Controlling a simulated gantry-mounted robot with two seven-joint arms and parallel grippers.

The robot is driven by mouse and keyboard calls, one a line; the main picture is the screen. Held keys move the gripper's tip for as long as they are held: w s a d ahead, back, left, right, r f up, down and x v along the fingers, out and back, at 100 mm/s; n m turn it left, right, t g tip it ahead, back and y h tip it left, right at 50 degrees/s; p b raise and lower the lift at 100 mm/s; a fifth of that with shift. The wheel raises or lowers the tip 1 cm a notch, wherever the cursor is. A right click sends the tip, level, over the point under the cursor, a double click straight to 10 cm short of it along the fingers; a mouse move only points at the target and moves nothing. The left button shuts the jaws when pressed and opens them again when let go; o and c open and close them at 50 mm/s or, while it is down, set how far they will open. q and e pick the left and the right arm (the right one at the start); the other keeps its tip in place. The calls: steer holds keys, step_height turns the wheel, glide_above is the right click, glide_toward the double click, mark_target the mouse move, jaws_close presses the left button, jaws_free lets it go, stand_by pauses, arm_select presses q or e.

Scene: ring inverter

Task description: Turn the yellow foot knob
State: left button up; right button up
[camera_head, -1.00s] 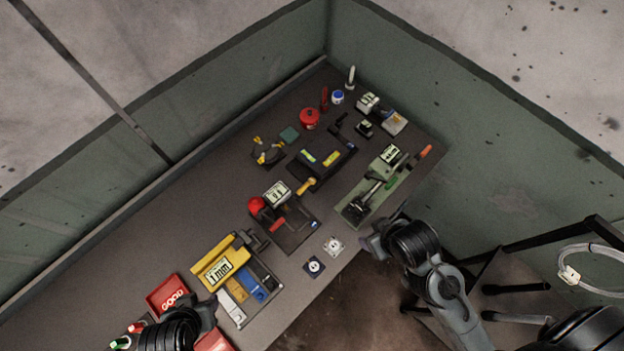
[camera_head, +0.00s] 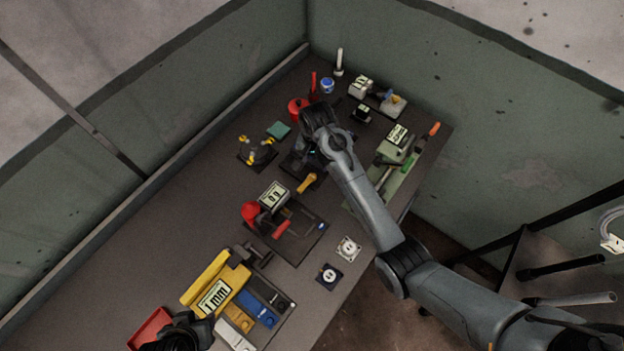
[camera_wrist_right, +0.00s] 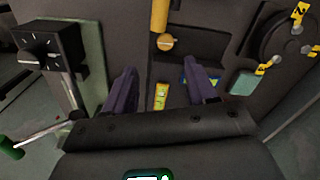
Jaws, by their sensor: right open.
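The yellow knob (camera_head: 307,183) sticks out at the near edge of a dark levelling block (camera_head: 291,165), which my right arm partly hides. In the right wrist view the yellow knob (camera_wrist_right: 160,15) is at the top, upright, with a rounded end. Below it is a yellow-green bubble vial (camera_wrist_right: 161,96). My right gripper is above the block; its two fingers (camera_wrist_right: 165,88) are open and empty, on either side of the vial, apart from the knob. In the head view the right wrist (camera_head: 322,125) covers its fingertips. My left gripper (camera_head: 190,332) is at the bottom edge; its jaws are unclear.
A round black fixture with yellow tabs (camera_head: 258,152) and a green pad (camera_head: 278,130) stand left of the block. A green rail device (camera_head: 395,150) is at right. The table's left strip is clear.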

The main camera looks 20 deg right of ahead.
mark_target(312, 176)
arm_select(q)
steer(key=shift+f+b, duration=0.5)
steer(key=shift+f, duration=0.25)
arm_select(e)
steer(key=shift+m, duration=0.3)
steer(key=f, duration=0.7)
steer(key=w+f, duration=0.1)
steer(key=f, duration=0.2)
steer(key=shift+w+a+f, duration=0.1)
steer(key=shift+a+f, duration=0.1)
steer(key=shift+f, duration=0.1)
